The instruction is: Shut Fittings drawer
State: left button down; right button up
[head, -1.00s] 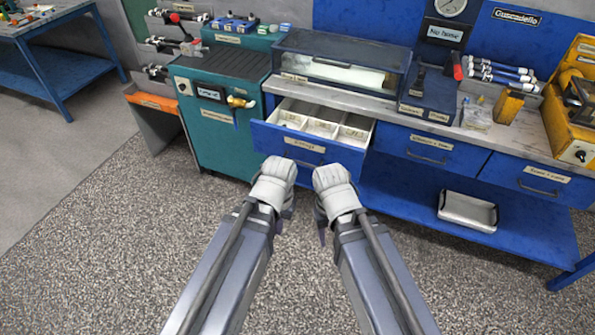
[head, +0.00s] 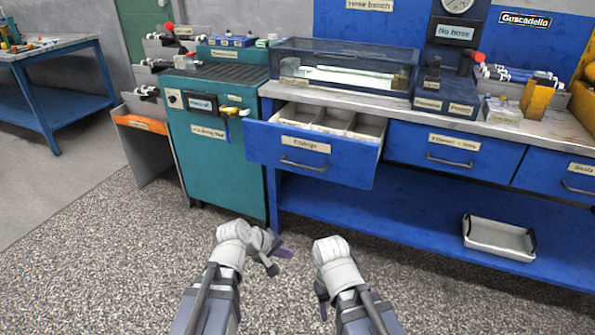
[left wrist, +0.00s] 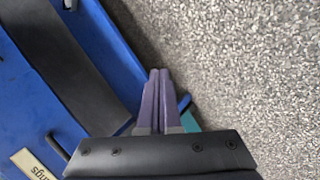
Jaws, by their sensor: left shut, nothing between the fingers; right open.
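The Fittings drawer (head: 312,155) is blue with a label and a dark bar handle, and it stands pulled out from the bench. Its open top shows pale compartments. In the left wrist view the drawer front (left wrist: 75,60) fills the left side, with part of its label at lower left. My left gripper (head: 284,256) is in front of and below the drawer, apart from it in the head view. Its fingers (left wrist: 158,98) are together and empty. My right gripper (head: 322,300) is low in front of the bench, its fingers mostly hidden by the wrist.
Two shut blue drawers (head: 440,158) are to the right of it. A teal cabinet (head: 215,165) stands to its left. A metal tray (head: 498,238) lies on the lower shelf (head: 400,225). The speckled floor in front is clear.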

pick_arm(q)
jog(key=w+d+r+n+t+h, duration=0.3)
jog(key=w+r+n+t, duration=0.25)
jog(key=r+n, duration=0.4)
jog(key=w+a+r+n+t+y, duration=0.1)
jog(key=w+a+r+n+t, duration=0.1)
jog(key=n, duration=0.6)
jog(key=w+a+r+n+t+y, duration=0.1)
jog(key=w+a+r+n+t, duration=0.1)
jog(key=a+r+n+t, duration=0.2)
jog(key=r+n, duration=0.1)
jog(key=n, duration=0.2)
jog(key=shift+w+r+n+y, duration=0.3)
jog(key=shift+w+n+y, duration=0.05)
jog(key=shift+y, duration=0.05)
pick_arm(e)
jog(key=shift+f, duration=0.1)
pick_arm(q)
jog(key=shift+w+d, duration=0.1)
pick_arm(e)
jog(key=shift+w, duration=0.1)
